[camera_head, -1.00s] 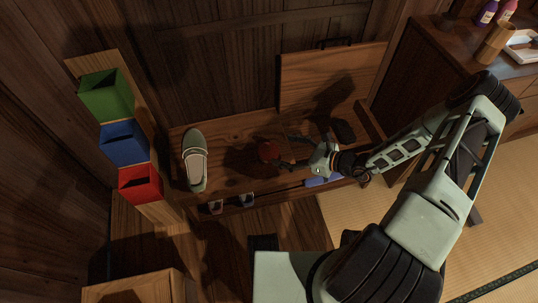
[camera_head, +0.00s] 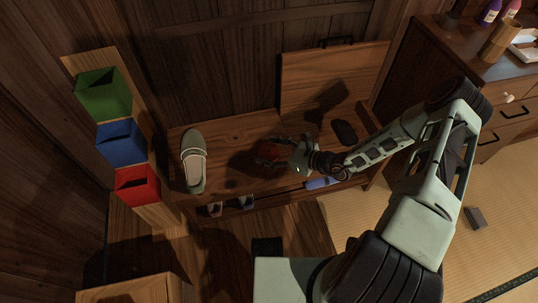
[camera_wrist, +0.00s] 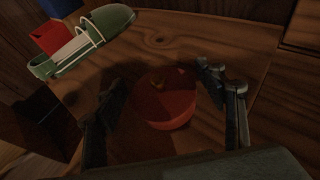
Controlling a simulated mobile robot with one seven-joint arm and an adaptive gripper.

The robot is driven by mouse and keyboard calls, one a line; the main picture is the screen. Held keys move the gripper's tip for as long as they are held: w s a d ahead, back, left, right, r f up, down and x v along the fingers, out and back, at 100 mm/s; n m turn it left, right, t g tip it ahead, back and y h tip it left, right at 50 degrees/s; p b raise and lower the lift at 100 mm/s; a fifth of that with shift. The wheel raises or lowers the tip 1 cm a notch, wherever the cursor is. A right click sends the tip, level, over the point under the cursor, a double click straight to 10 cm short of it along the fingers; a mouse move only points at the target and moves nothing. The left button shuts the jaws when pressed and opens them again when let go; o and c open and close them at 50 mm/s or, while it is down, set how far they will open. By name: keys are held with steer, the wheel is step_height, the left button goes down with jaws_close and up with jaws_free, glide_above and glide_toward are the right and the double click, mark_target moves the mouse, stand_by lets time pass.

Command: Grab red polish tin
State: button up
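The red polish tin (camera_wrist: 166,100) is a round, low red tin with a small yellowish mark on top. It rests on the wooden shelf top, and in the head view the red tin (camera_head: 268,153) shows partly behind my fingers. My gripper (camera_wrist: 165,105) is open, with one finger on each side of the tin in the wrist view. Gaps show between the fingers and the tin. In the head view my gripper (camera_head: 276,153) reaches in from the right, low over the shelf.
A green shoe (camera_head: 194,161) stands left on the wooden shelf (camera_head: 229,135). Green (camera_head: 104,95), blue (camera_head: 121,143) and red (camera_head: 138,186) bins are further left. A dark oval object (camera_head: 344,132) lies right of my gripper. A blue item (camera_head: 321,183) is at the shelf's front.

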steer(key=c, duration=0.9)
steer(key=shift+r, duration=0.1)
